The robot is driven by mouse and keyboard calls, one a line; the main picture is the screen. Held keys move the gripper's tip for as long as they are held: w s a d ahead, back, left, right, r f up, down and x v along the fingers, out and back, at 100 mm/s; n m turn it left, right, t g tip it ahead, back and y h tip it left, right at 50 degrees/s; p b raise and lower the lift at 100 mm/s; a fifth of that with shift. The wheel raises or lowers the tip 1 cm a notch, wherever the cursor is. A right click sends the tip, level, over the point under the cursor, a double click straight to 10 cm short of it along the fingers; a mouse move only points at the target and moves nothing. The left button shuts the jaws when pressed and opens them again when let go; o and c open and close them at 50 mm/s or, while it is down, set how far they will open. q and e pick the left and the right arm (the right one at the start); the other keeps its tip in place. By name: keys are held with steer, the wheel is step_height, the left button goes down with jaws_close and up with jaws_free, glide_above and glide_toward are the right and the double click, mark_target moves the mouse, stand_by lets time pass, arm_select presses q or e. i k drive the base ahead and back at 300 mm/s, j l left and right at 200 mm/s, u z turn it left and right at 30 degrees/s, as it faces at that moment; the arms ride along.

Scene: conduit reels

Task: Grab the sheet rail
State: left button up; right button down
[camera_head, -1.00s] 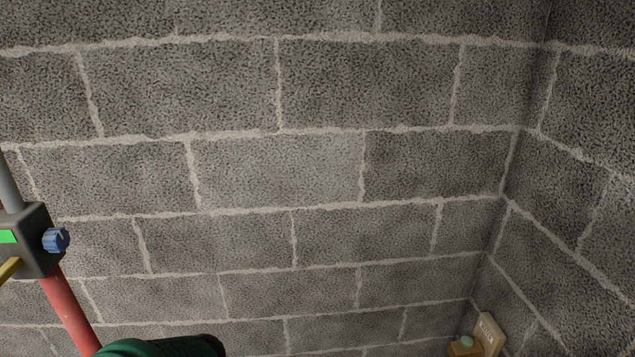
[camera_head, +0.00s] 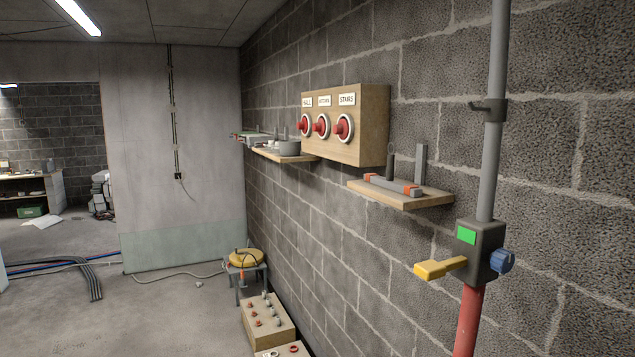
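No part is clearly marked as the sheet rail. A grey bar with orange ends (camera_head: 393,185), which may be the sheet rail, lies on a small wooden shelf (camera_head: 425,201) on the block wall at the right. A dark upright tool and a grey upright strip (camera_head: 420,164) stand behind the bar. A second wooden shelf (camera_head: 285,156) farther along the wall holds a grey round container (camera_head: 289,147) and some flat items, too small to make out. Neither of my grippers is in view.
A vertical pipe with a valve box (camera_head: 481,252) and yellow lever (camera_head: 440,268) stands close at right. Below are a stool (camera_head: 251,279) and wooden boxes (camera_head: 267,322). Hoses (camera_head: 85,270) cross the floor at left; open floor lies between.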

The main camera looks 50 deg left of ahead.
mark_target(411, 190)
steer(key=u, duration=1.3)
steer(key=i+j, duration=0.75)
steer(key=j, duration=0.25)
steer(key=i+j, duration=0.35)
steer(key=j, duration=0.15)
steer(key=i+j, duration=0.4)
steer(key=j, duration=0.15)
steer(key=i+j+z, duration=0.1)
steer(key=i+j, duration=0.65)
steer(key=j, duration=0.25)
